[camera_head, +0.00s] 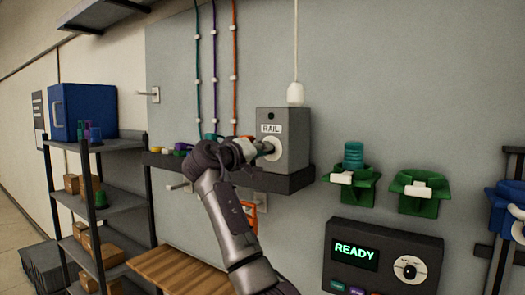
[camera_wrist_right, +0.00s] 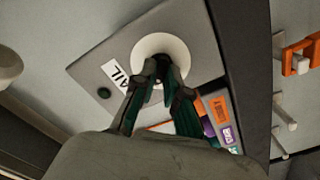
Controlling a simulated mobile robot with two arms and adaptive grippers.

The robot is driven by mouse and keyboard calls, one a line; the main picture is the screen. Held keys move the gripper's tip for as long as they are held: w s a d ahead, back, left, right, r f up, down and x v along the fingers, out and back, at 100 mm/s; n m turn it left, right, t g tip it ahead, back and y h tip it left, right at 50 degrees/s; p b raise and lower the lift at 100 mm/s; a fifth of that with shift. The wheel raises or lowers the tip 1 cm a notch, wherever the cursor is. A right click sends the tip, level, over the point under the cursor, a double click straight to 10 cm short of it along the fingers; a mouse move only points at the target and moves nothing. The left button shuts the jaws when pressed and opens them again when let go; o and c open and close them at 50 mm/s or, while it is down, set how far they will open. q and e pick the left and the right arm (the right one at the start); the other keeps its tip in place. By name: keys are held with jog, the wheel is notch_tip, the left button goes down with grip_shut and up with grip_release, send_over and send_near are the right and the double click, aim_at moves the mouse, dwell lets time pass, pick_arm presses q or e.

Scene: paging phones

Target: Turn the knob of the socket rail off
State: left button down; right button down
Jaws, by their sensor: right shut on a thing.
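The socket rail's grey box (camera_head: 292,130) is mounted on the wall panel, with a white label reading RAIL. Its round knob (camera_head: 267,148) is on the front face, partly covered by my right gripper (camera_head: 250,150). In the right wrist view, the box (camera_wrist_right: 190,38) shows tilted, with a pale round disc (camera_wrist_right: 160,48) around the knob. My right gripper's dark fingers (camera_wrist_right: 160,85) reach to the middle of that disc and are shut on the knob. A small dark green spot (camera_wrist_right: 104,93) shows on the box near the label. My left gripper is not in view.
A dark ledge (camera_head: 290,181) runs under the box. Green holders (camera_head: 418,190) and a panel reading READY (camera_head: 383,258) are at right. A white cord pull (camera_head: 295,93) hangs above the box.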

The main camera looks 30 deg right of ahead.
dwell(0.5)
jog(key=c, duration=1.2)
grip_release()
jog(key=v, duration=1.2)
